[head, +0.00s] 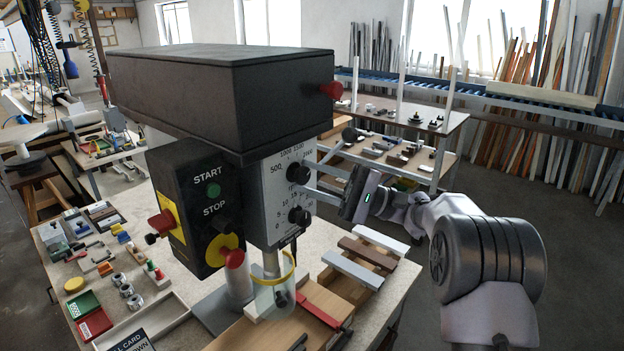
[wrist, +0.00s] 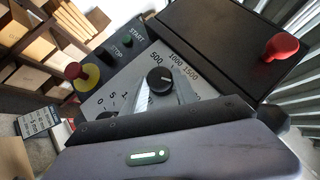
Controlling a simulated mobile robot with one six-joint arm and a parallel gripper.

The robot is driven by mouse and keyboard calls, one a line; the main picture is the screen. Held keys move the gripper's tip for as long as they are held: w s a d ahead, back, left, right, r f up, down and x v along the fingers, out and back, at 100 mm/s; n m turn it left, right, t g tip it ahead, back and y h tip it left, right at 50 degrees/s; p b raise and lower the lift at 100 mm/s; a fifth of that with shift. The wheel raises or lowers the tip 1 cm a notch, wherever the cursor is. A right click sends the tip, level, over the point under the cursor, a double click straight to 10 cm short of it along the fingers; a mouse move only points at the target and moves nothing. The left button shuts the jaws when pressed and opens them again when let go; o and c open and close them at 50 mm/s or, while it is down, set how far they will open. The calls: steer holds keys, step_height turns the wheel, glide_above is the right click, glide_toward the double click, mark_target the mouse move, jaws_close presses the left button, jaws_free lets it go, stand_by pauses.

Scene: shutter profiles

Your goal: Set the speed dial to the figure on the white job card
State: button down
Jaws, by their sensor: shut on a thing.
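The speed dial is a black knob (head: 299,174) on the grey front panel of the drill press, with 500, 1000 and 1500 printed around it. In the wrist view the same knob (wrist: 160,80) sits at the fingertips. My gripper (head: 311,188) reaches in from the right and is shut on this knob; the fingers show pale in the wrist view (wrist: 160,98). The knob has a small pale mark, but I cannot tell exactly which figure it points to. A dark card (head: 132,341) with white lettering is cut off at the bottom of the head view.
A second black knob (head: 299,215) with a 0, 5, 10, 15 scale sits just below. A START/STOP box (head: 192,200) with a red knob stands to the left. The dark head cover (head: 220,95) overhangs above. Wooden and grey bars (head: 368,254) lie on the bench below.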

steer(key=c, duration=1)
jaws_free()
steer(key=s+b+v, duration=0.1)
steer(key=b+v, duration=1.2)
steer(key=v, duration=0.4)
steer(key=shift+w, duration=0.4)
